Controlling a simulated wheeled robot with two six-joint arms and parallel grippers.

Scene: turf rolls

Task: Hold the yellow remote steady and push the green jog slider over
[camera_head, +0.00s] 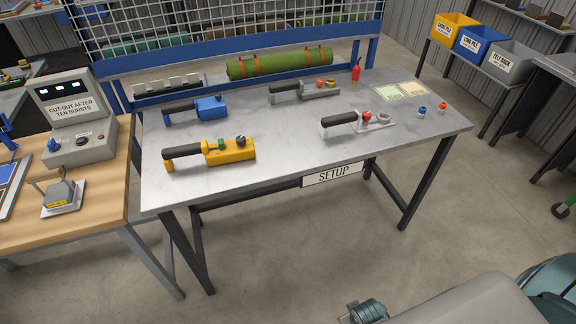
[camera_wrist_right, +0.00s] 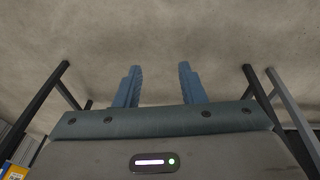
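The yellow remote (camera_head: 230,152) lies on the grey bench near its front left, with a black handle (camera_head: 183,152) pointing left. On its top are the small green jog slider (camera_head: 221,144) and a dark round knob (camera_head: 241,140). Neither gripper is at the remote. My right gripper (camera_wrist_right: 160,67) shows in the right wrist view, its two blue fingers apart with nothing between them, over bare floor. My left gripper is not in view.
A blue remote (camera_head: 210,107) lies behind the yellow one. Grey remotes (camera_head: 320,90) and (camera_head: 375,121) lie to the right. A green turf roll (camera_head: 280,64) rests at the back. A cut-off box (camera_head: 75,120) stands on the wooden table (camera_head: 105,207). The bench's front middle is clear.

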